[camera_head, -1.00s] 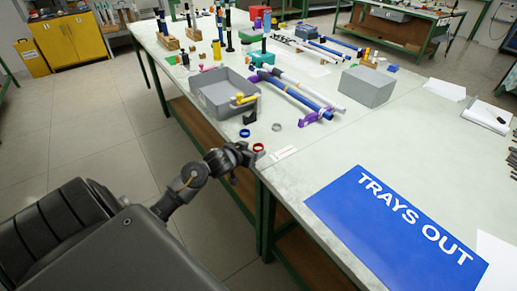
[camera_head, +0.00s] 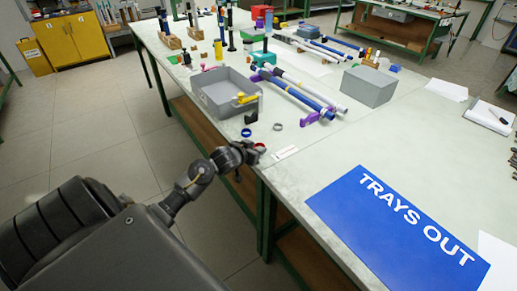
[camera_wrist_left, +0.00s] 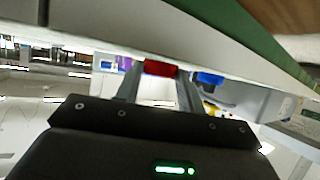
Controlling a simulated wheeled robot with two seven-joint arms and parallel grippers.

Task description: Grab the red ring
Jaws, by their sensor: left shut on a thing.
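The red ring (camera_head: 260,146) is at the near left edge of the table, at the tip of my left gripper (camera_head: 254,150). In the left wrist view the red ring (camera_wrist_left: 160,68) sits between the two fingers of the left gripper (camera_wrist_left: 159,76), which is shut on it. In the head view the gripper covers most of the ring. A blue ring (camera_head: 246,132) and a grey ring (camera_head: 278,126) lie on the table just beyond. My right gripper is not in view.
A grey tray (camera_head: 213,103) and a small black piece (camera_head: 251,117) stand beyond the rings. A white label (camera_head: 286,152) lies right of the gripper. A blue TRAYS OUT sign (camera_head: 390,232) covers the near table. Blue and white rods (camera_head: 300,95) rest on purple holders.

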